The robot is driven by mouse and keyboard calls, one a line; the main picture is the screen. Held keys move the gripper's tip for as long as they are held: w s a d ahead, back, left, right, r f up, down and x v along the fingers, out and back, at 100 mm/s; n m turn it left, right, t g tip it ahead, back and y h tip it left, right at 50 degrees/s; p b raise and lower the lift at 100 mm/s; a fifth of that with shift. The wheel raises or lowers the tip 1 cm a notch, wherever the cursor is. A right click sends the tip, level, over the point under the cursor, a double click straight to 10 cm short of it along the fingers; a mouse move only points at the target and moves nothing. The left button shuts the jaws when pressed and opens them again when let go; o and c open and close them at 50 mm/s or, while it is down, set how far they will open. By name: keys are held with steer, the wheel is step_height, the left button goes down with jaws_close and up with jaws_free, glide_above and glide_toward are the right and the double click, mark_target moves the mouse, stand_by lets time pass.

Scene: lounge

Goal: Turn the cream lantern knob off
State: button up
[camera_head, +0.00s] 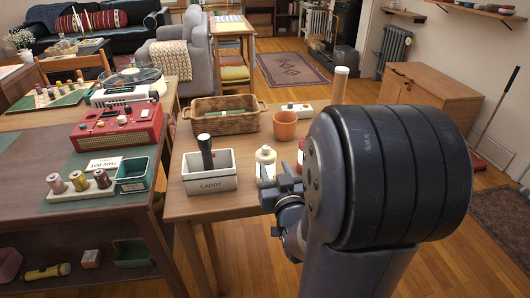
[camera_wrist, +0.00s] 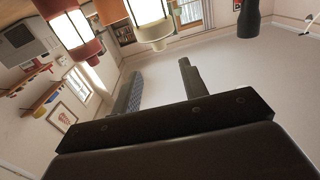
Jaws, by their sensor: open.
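The cream lantern (camera_head: 265,164) stands upright near the front of the small wooden table, just right of the white caddy. In the wrist view the cream lantern (camera_wrist: 148,12) hangs in from the top edge, tilted by the camera, with its glowing panel visible. Its knob is too small to make out for certain. My gripper (camera_head: 283,186) is beside the lantern, at its lower right, and hides part of it. In the wrist view my gripper (camera_wrist: 160,84) is open, its two fingers apart with nothing between them.
A red lantern (camera_wrist: 71,30) is close by, mostly hidden behind my arm in the head view. A terracotta pot (camera_head: 285,126), a wicker basket (camera_head: 225,122) and a tall tan cylinder (camera_head: 340,86) stand behind. The caddy (camera_head: 209,182) holds a black-handled item.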

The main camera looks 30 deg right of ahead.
mark_target(267, 150)
steer(key=x, duration=1)
steer(key=shift+w, duration=0.1)
jaws_close()
